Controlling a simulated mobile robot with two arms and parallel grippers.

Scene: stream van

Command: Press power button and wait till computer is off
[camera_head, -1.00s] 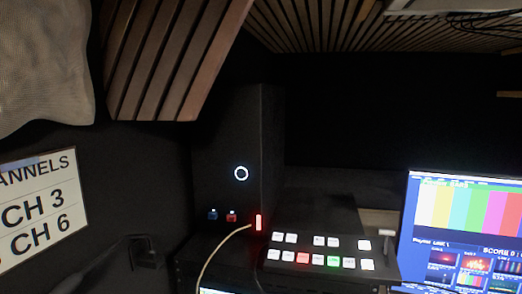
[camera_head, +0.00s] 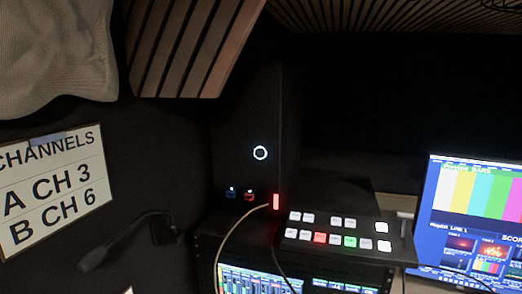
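A tall dark computer case (camera_head: 250,120) stands upright on the rack in the middle of the view. Its power button is a ring (camera_head: 260,153) on the front face, lit white. Below the ring are a small blue port or plug (camera_head: 231,193) and a red one (camera_head: 249,195). A red-lit stick (camera_head: 276,200) with a pale cable sits at the lower right of the case. Neither of my grippers is in view.
A switcher panel (camera_head: 345,234) with lit buttons sits right of the case, above rack screens (camera_head: 255,280). A monitor (camera_head: 475,215) is at far right. A channel sign (camera_head: 52,187) and a dark bracket-like fixture (camera_head: 150,230) are at left. Slatted wood panels (camera_head: 195,45) hang above.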

